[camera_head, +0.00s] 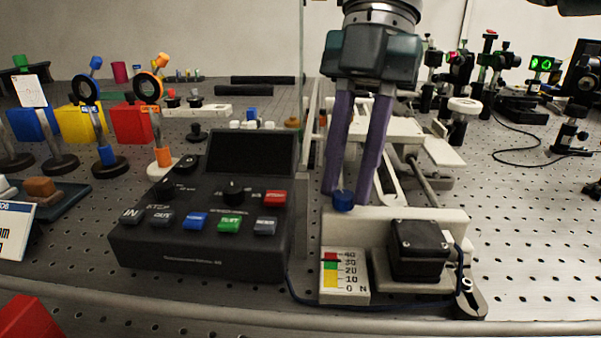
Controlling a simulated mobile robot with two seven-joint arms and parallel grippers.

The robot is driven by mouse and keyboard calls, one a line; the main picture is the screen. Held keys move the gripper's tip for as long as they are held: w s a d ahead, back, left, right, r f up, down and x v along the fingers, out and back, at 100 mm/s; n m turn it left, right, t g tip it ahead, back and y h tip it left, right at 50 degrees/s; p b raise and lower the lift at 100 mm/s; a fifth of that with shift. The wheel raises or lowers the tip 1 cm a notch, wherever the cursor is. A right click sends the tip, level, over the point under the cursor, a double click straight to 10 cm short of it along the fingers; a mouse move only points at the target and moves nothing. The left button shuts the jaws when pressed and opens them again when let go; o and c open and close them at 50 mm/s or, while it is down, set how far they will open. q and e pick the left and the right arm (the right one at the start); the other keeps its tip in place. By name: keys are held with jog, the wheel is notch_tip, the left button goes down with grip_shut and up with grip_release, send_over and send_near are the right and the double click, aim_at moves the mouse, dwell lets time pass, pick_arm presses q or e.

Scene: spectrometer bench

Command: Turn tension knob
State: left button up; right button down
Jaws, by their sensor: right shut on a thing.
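The small blue tension knob (343,201) sits on the white stage block, just behind the force scale (344,275) with its red, green and yellow bands. My right gripper (348,193) comes down from above with purple fingers and is shut on the blue knob. The fingertips hide part of the knob's upper side. The scale reads 0 to 40 N, and a red mark shows near its top. My left gripper does not show.
A black control box (205,215) with coloured buttons stands just left of the stage. A black motor block (418,249) is at its right front, with a cable running around the scale. Optics on posts stand at far left and right. The perforated bench at right (530,230) is mostly clear.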

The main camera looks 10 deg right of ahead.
jog(key=shift+n+b, duration=0.35)
jog(key=shift+n, duration=0.05)
jog(key=c, duration=0.7)
grip_release()
